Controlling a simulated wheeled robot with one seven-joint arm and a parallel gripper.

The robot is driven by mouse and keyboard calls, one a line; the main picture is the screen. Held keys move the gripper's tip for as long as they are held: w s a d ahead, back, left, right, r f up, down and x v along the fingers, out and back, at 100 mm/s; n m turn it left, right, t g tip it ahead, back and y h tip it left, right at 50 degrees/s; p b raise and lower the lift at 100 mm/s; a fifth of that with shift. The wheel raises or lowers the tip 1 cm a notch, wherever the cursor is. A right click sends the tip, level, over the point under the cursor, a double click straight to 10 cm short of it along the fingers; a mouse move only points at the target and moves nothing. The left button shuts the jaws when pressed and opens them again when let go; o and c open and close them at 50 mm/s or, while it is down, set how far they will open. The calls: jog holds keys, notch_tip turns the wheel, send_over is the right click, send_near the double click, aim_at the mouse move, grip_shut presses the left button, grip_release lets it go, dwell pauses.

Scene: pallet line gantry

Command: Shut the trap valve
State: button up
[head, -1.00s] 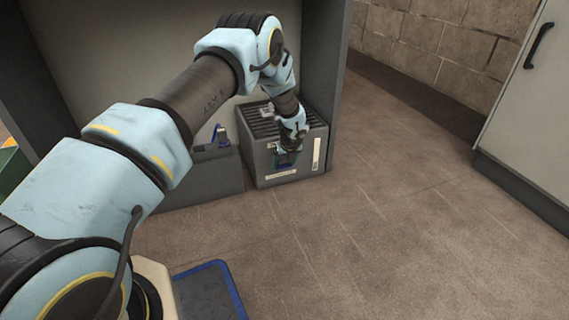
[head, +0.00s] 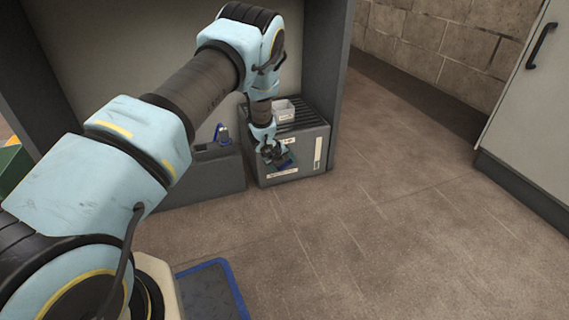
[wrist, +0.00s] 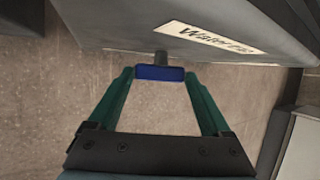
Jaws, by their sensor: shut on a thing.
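The water trap is a grey box (head: 262,172) with a slatted top, standing on the floor at the foot of the grey frame. Its front has white labels, one reading "Water tr…" in the wrist view (wrist: 213,38). The blue valve handle (wrist: 160,73) sits on a short dark stem at the box. My gripper (wrist: 159,78) is shut on the handle, with one green fingertip at each end of it. In the head view my gripper (head: 273,154) is at the box front and partly hides the handle (head: 287,163), which looks tilted.
A lower grey unit (head: 210,172) with a small blue part stands left of the box. A pale tray (head: 284,108) sits on the box top. A light cabinet (head: 530,110) is at right. The floor (head: 400,220) between is clear.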

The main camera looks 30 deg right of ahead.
aim_at(281, 168)
jog(key=h, duration=0.1)
jog(key=a+f+h+b, duration=0.1)
jog(key=h, duration=0.1)
jog(key=shift+n, duration=0.4)
jog(key=h, duration=0.1)
jog(key=h+b, duration=0.1)
jog(key=h, duration=0.1)
jog(key=shift+w+a+f+n, duration=0.1)
jog(key=shift+a+f+n, duration=0.1)
jog(key=shift+f+n, duration=0.1)
jog(key=h+b, duration=0.1)
jog(key=n+h+b, duration=0.1)
jog(key=h, duration=0.1)
jog(key=shift+a+f, duration=0.1)
jog(key=shift+f, duration=0.3)
jog(key=shift+f+n+t+h+b, duration=0.15)
jog(key=shift+n+t+h+b, duration=0.3)
jog(key=shift+h+b, duration=0.65)
jog(key=o, duration=1.2)
jog(key=shift+c, duration=0.2)
